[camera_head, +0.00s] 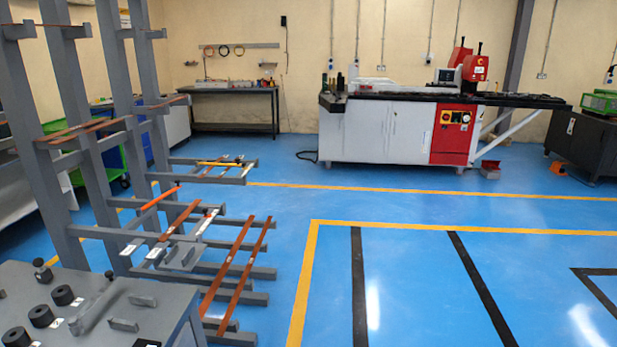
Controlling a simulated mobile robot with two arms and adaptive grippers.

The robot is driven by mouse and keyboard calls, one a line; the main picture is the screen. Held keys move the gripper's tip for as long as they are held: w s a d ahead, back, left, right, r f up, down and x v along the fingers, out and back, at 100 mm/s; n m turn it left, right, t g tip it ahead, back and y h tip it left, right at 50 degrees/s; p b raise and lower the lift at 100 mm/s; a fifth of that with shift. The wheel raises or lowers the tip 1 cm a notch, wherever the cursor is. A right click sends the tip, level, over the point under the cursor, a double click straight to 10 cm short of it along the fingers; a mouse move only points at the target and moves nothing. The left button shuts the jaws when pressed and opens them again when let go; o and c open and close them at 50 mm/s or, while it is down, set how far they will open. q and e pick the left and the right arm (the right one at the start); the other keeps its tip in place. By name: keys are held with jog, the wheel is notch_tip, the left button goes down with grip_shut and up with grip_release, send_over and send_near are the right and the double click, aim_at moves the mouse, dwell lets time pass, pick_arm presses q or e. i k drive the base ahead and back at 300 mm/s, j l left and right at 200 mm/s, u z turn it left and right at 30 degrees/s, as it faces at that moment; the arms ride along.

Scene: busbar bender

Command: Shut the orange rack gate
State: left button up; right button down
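A tall grey rack (96,115) stands at the left, with several arms reaching out to the right. A short bright orange bar (160,197) with a dark end sticks out at an angle near its lower arms. It may be the orange rack gate, but I cannot tell for sure, nor whether it is open. Long copper-coloured bars (228,264) lie across the lower arms. A yellow-orange piece (218,164) lies on arms farther back. Neither of my grippers is in view.
A grey cabinet top (85,305) with black knobs and handles fills the lower left corner. A white and red bending machine (400,130) stands at the back wall, beside a dark workbench (235,110). The blue floor (420,270) with yellow and black lines is clear.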

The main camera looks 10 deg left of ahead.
aim_at(138, 211)
jog(key=i+u, duration=0.2)
jog(key=i, duration=0.25)
jog(key=i+l+u, duration=0.2)
jog(key=i, duration=0.2)
jog(key=i+l+u, duration=0.2)
jog(key=i, duration=0.25)
jog(key=i+l+u, duration=0.2)
jog(key=i, duration=0.2)
